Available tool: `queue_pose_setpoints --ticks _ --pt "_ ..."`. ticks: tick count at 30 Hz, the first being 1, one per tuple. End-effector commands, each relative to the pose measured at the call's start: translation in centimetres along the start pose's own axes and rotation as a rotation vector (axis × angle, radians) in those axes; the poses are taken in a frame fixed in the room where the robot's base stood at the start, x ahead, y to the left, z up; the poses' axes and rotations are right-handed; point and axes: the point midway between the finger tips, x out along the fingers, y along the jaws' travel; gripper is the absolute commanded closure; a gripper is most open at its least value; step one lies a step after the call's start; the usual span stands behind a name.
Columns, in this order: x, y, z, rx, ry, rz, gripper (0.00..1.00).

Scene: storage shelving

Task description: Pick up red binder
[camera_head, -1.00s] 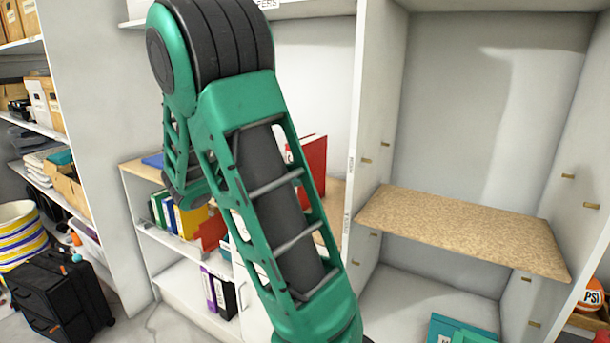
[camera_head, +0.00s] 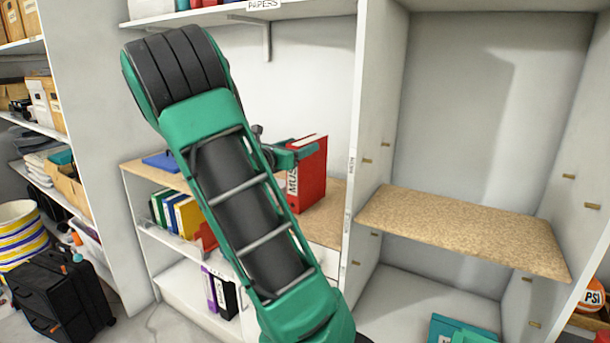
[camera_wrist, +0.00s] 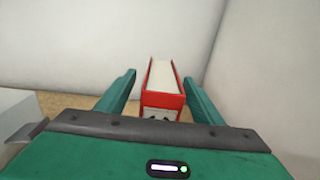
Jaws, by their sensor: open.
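The red binder (camera_head: 312,172) stands upright on the wooden shelf top in the head view, with a white label on its spine. In the wrist view the red binder (camera_wrist: 162,88) sits between the two green fingers, with its white pages showing on top. My gripper (camera_wrist: 160,85) is open, one finger on each side of the binder, with visible gaps. In the head view my gripper (camera_head: 290,155) is at the binder's upper left side, partly hidden by my arm. Whether the fingers touch the binder is not visible there.
A white partition (camera_head: 350,170) rises close to the right of the binder. A blue item (camera_head: 160,161) lies on the left of the shelf top. Several coloured binders (camera_head: 178,213) stand on the shelf below. An upper shelf (camera_head: 240,12) hangs above.

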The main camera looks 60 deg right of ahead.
Motion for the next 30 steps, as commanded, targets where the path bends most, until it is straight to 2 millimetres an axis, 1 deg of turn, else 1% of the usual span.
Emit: queue_pose_setpoints --ticks 3,6,9,12,18,23,24,26,30 --pt "1.8 -0.2 -0.1 -0.001 -0.001 -0.005 0.39" --pt "3.2 -0.2 -0.2 0.000 0.000 -0.005 0.39" --pt "4.1 -0.1 -0.2 0.001 -0.001 -0.003 0.39" --pt "4.4 -0.1 -0.2 0.001 0.000 -0.002 0.39" --pt "4.4 -0.1 -0.2 0.001 0.000 -0.001 0.39" --pt "4.4 -0.1 -0.2 0.001 0.000 -0.001 0.77" --pt "4.4 -0.1 -0.2 0.001 0.000 -0.001 0.87" --pt "4.4 -0.1 -0.2 0.001 0.001 -0.001 1.00" --pt "4.4 -0.1 -0.2 0.001 -0.001 -0.001 1.00"
